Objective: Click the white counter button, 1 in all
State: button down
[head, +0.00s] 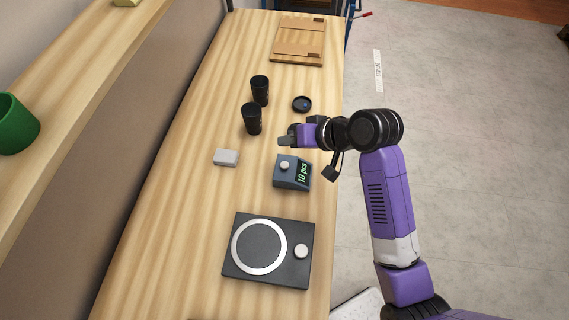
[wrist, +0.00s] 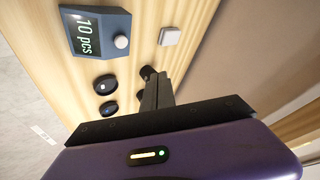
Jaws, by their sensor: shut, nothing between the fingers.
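The counter (head: 292,178) is a dark blue-grey box on the wooden table, with a green display reading "10 pcs". Its round white button (head: 284,165) is on top, left of the display. In the wrist view the counter (wrist: 92,30) is at the upper left, with the button (wrist: 121,41) unobstructed. My gripper (head: 284,141) is shut and empty, just beyond the counter and apart from the button. The dark fingers also show in the wrist view (wrist: 159,80), below and right of the button.
A black device with a round plate (head: 292,275) is at the near end. A pale grey block (head: 226,158) is left of the counter. Two black cups (head: 260,88) (head: 252,120) and a dark round dish (head: 302,104) stand beyond. A wooden board (head: 298,45) is at the far end.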

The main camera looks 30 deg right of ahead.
jog(key=b, duration=0.7)
send_over(288, 166)
notch_tip(288, 166, down, 6)
jog(key=shift+a+f, duration=0.1)
jog(key=shift+f, duration=1.1)
dwell(0.7)
jog(key=shift+f, duration=0.4)
jog(key=shift+f+b, duration=0.3)
jog(key=shift+f, duration=0.25)
dwell(0.8)
jog(key=shift+r, duration=0.15)
jog(key=shift+r+p, duration=0.85)
jog(key=shift+p, duration=0.25)
notch_tip(288, 166, up, 5)
jog(key=p, duration=0.5)
